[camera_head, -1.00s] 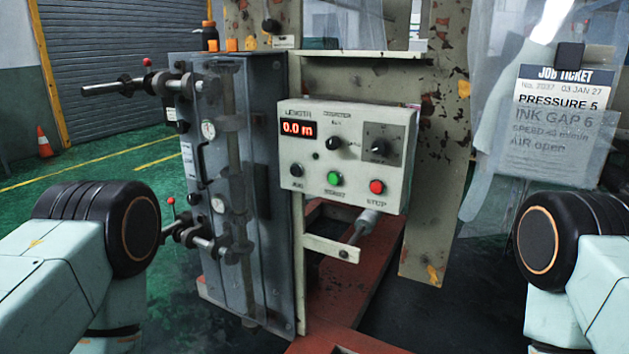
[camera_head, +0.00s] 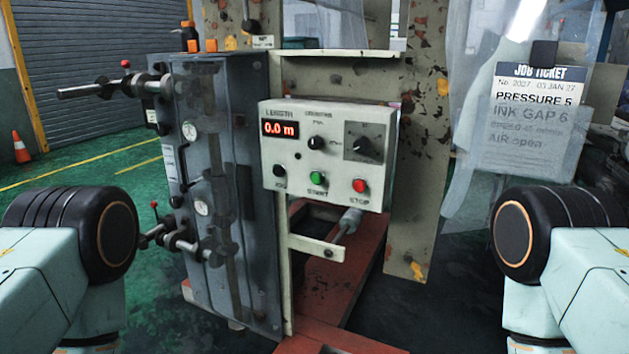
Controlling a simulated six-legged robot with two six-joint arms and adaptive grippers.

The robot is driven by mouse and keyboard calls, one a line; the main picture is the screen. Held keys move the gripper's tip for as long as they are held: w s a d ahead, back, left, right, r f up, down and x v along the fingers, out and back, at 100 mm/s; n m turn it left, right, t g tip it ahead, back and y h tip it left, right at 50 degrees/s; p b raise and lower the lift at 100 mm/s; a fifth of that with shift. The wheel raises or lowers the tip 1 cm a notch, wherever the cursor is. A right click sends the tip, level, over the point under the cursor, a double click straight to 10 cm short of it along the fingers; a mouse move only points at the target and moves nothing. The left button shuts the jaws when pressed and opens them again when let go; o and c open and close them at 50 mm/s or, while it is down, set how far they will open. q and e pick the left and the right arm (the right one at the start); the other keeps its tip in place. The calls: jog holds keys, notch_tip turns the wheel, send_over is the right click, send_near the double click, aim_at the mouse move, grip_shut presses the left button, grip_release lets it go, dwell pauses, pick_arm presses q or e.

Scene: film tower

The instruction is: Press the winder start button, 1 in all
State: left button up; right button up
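The winder control panel (camera_head: 300,145) is a pale box in the middle of the head view, fixed to the machine frame. Its green button (camera_head: 317,179), labelled START, sits in the lower row between a black JOG button (camera_head: 279,171) and a red STOP button (camera_head: 360,186). A red display (camera_head: 279,129) reads 0.0 m. Two black knobs sit above the buttons. Only parts of my two arms show, at the lower left and lower right, apart from the panel. Neither gripper is in view.
A grey cabinet (camera_head: 255,200) with gauges and projecting handles (camera_head: 105,88) stands left of the panel. A job ticket (camera_head: 540,120) hangs at the right behind clear film. A red base beam (camera_head: 345,285) runs below. An orange cone (camera_head: 21,149) stands far left.

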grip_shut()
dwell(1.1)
